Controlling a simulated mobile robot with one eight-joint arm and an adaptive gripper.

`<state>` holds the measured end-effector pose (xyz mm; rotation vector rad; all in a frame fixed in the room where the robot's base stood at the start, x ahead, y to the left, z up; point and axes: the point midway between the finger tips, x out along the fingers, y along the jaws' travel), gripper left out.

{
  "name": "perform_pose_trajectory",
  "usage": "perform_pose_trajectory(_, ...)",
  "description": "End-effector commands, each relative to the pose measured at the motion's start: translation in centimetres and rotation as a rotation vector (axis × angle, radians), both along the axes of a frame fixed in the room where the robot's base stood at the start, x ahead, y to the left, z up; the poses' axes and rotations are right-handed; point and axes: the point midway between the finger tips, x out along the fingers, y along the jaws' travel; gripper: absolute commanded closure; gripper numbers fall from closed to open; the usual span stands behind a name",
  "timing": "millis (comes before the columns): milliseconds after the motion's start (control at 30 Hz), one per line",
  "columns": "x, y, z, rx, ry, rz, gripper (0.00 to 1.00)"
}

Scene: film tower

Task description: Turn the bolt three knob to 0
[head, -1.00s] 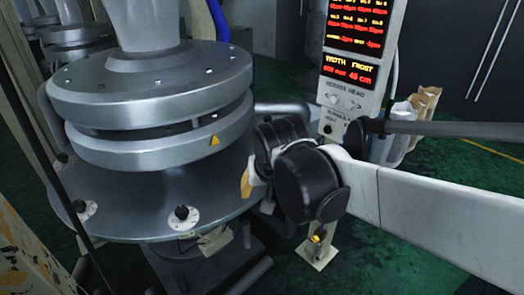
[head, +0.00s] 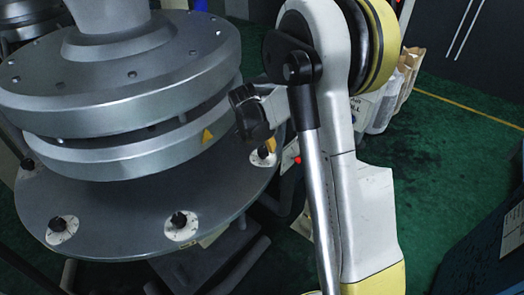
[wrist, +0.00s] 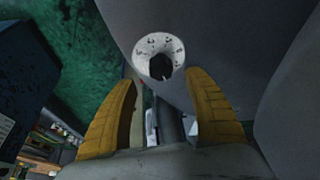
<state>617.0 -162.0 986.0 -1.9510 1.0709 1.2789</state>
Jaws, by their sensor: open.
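Black knobs on white dials sit on the round grey plate (head: 120,235) of the machine in the head view. One knob (head: 179,219) is at the front, one (head: 57,224) at the left, and one (head: 263,152) at the right beside my arm. I cannot read which is bolt three. In the wrist view, a dark knob (wrist: 159,65) on a white marked dial (wrist: 143,48) shows ahead, between the yellow fingertips of my gripper (wrist: 160,80). My gripper is open and looks apart from the knob. In the head view my arm mostly hides it.
A thick grey two-tiered flange (head: 120,95) with a yellow warning triangle rises above the plate, close to my wrist. Paper bags (head: 408,62) stand behind my arm. A dark blue box (head: 485,250) is at the lower right. Green floor (head: 440,150) is clear between them.

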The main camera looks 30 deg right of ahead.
Motion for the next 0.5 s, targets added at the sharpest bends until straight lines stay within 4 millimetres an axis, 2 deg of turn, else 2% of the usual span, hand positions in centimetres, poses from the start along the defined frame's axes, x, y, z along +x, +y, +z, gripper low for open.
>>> perform_pose_trajectory(33,0.3,-0.4,-1.4,0.0,0.0,-0.001,0.39)
perform_pose_trajectory(200,0.9,-1.3,-4.0,0.0,0.0,0.001,0.39)
perform_pose_trajectory(333,1.3,-1.7,-5.2,0.0,0.0,0.001,0.39)
perform_pose_trajectory(500,1.4,-1.9,-5.7,0.0,0.0,0.001,0.39)
